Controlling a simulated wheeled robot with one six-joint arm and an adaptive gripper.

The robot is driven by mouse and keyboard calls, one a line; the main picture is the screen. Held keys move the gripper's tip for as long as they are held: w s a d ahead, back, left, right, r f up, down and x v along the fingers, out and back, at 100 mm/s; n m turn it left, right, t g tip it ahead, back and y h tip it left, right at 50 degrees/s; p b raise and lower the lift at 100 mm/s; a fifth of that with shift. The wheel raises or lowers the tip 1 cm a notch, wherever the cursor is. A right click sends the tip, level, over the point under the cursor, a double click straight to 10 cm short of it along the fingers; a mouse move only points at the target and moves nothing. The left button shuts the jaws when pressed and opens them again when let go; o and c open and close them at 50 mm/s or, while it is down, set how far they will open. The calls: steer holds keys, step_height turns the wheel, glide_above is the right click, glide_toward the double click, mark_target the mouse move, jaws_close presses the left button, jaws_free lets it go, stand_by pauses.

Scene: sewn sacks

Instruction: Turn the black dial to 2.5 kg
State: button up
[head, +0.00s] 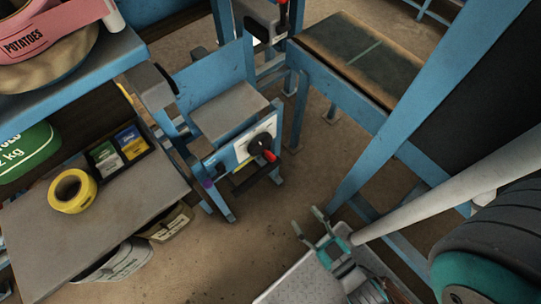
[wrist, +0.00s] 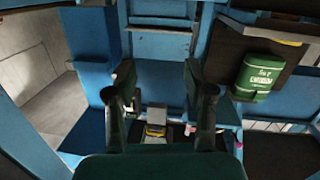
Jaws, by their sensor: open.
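The black dial (head: 260,143) with a red pointer sits on a white plate (head: 242,152) on the front of the blue weighing machine (head: 227,112). The red pointer is toward the lower right in the head view. The scale marks are too small to read. My gripper (head: 307,219) is below and to the right of the dial in the head view, apart from it. Its two fingers are spread with nothing between them; they also show in the wrist view (wrist: 165,93). I cannot make out the dial in the wrist view.
A grey table (head: 115,205) at the left holds a yellow tape roll (head: 72,190) and a tray with small packs (head: 131,142). A blue conveyor frame (head: 340,85) stands behind on the right. A green sack (wrist: 264,78) shows in the wrist view. Open floor (head: 265,215) lies before the machine.

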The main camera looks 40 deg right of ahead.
steer(key=w+d+f+t, duration=0.2)
steer(key=w+d+f, duration=0.2)
steer(key=w+f, duration=0.7)
steer(key=n+y, duration=0.1)
steer(key=n, duration=0.1)
glide_toward(271, 157)
steer(key=shift+g, duration=0.3)
steer(key=shift+w+d+f, duration=0.15)
steer(key=shift+w, duration=1.6)
steer(key=shift+w+d+f, duration=0.1)
steer(key=shift+w+d, duration=0.05)
steer(key=shift+w, duration=1.55)
steer(key=shift+w+d+f, duration=0.15)
steer(key=shift+w, duration=1.6)
jaws_close()
